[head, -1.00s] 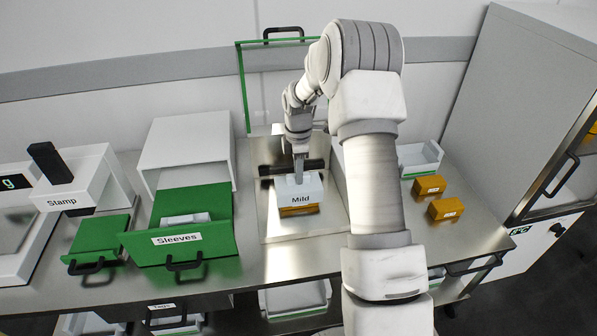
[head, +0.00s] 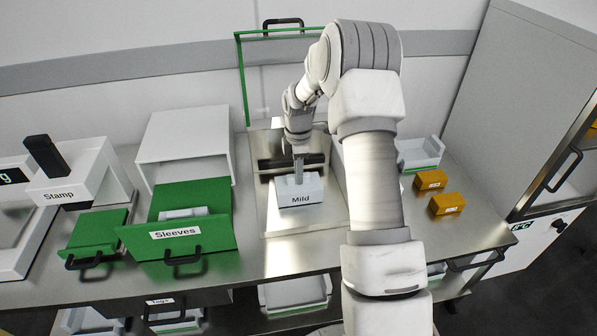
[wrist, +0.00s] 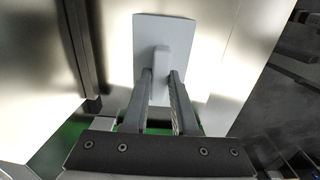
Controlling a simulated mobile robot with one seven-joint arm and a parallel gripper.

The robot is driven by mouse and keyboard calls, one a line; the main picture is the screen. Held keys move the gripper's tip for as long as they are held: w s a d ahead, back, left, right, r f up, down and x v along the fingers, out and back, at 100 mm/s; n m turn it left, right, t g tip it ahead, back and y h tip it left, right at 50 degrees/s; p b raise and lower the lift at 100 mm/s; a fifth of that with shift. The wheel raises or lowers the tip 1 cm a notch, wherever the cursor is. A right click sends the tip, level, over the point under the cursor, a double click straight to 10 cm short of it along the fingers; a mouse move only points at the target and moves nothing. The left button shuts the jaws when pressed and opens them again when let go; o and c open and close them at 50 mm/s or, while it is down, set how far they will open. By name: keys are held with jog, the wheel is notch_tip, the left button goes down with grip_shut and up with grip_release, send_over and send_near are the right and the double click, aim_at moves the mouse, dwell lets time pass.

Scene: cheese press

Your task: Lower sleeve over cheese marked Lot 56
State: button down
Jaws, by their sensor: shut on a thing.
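A white sleeve (head: 285,201) marked "Mild" sits in the press bay on the metal plate. My gripper (head: 298,178) is above it, shut on its top tab. In the wrist view both fingers (wrist: 161,80) close around the grey tab of the sleeve (wrist: 150,28). No orange cheese shows below the sleeve's lower edge, so any cheese there is hidden inside it. No "Lot 56" mark is readable. The sleeve looks level and down at the plate, though contact with the plate is hard to confirm.
The green frame (head: 242,85) of a raised guard stands behind the bay. A green Sleeves tray (head: 210,243) holds another white sleeve to the left, beside the Stamp unit (head: 85,186). Two orange blocks (head: 447,204) lie on the right of the counter, in front of a white tray (head: 425,152).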

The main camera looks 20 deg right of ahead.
jog(key=c, duration=0.6)
grip_release()
notch_tip(320, 180, up, 17)
jog(key=p, duration=0.2)
jog(key=s+a+r+m+t, duration=0.1)
jog(key=s+a+r+m, duration=0.3)
jog(key=s+r, duration=0.3)
jog(key=s+a+r+m+t, duration=0.1)
jog(key=s+m, duration=0.3)
jog(key=s, duration=0.4)
jog(key=s+a+r+m+t, duration=0.2)
jog(key=s+a+m, duration=0.2)
jog(key=s, duration=0.4)
jog(key=s+a+r+m+t, duration=0.1)
jog(key=s+a+m, duration=0.1)
jog(key=s, duration=0.6)
jog(key=shift+s+a+r+m+t, duration=0.1)
jog(key=shift+a+r+m+t, duration=0.15)
jog(key=shift+m, duration=0.65)
